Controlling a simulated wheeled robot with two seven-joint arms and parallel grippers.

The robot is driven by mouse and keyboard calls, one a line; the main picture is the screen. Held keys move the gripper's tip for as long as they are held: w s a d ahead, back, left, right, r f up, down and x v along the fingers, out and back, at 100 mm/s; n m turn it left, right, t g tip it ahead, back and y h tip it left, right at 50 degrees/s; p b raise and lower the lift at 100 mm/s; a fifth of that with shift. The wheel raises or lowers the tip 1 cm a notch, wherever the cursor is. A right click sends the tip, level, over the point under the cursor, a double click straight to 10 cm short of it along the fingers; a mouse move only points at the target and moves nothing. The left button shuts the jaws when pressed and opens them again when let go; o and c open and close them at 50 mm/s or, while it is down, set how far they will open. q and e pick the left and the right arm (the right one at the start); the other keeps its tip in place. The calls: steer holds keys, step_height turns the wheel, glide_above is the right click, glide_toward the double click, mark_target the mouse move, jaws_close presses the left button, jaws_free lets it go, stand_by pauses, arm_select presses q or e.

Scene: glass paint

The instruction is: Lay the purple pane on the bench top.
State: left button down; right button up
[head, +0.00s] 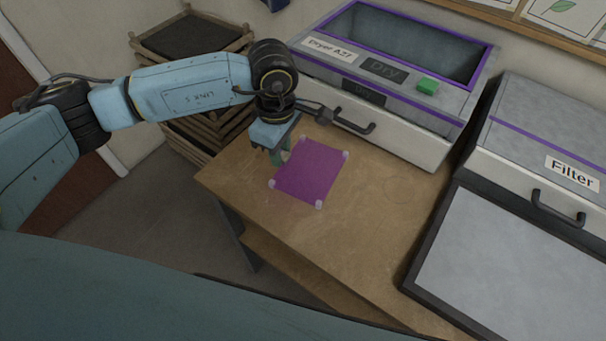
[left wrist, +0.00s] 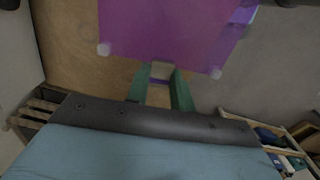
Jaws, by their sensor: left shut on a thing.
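The purple pane (head: 310,172) is a flat square with pale corner pieces. In the head view it is over the left part of the wooden bench top (head: 365,225); I cannot tell whether it touches the wood. My left gripper (head: 284,155) is shut on the pane's left edge. In the left wrist view the green fingers (left wrist: 160,78) meet at the pane's near edge, and the purple pane (left wrist: 175,35) spreads out beyond them. My right gripper is in neither view.
A dryer (head: 395,75) with a green button stands behind the bench top. A filter box (head: 545,145) and a grey framed panel (head: 500,255) are at the right. Wooden racks (head: 190,125) stand behind my left arm. The bench's middle and front are clear.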

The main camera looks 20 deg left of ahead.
mark_target(297, 166)
arm_select(q)
steer(key=d+f+n+p, duration=0.1)
steer(key=n, duration=0.3)
steer(key=s+d+f+n+p, duration=0.1)
steer(key=n, duration=0.3)
steer(key=d+f+n, duration=0.2)
steer(key=n, duration=0.3)
steer(key=shift+s+f+p, duration=0.1)
steer(key=shift+s+p, duration=0.15)
steer(key=shift+p, duration=0.15)
steer(key=n, duration=0.1)
steer(key=d+f+n, duration=0.1)
steer(key=n, duration=0.1)
steer(key=s+n, duration=0.1)
steer(key=shift+d+f+n+p, duration=0.15)
steer(key=shift+f+n+p, duration=0.1)
steer(key=shift+n+p, duration=0.15)
steer(key=shift+f, duration=0.3)
steer(key=shift+f+b, duration=1.85)
steer(key=shift+f, duration=0.3)
steer(key=shift+f+b, duration=0.5)
steer(key=shift+f, duration=0.1)
steer(key=c, duration=1.1)
jaws_free()
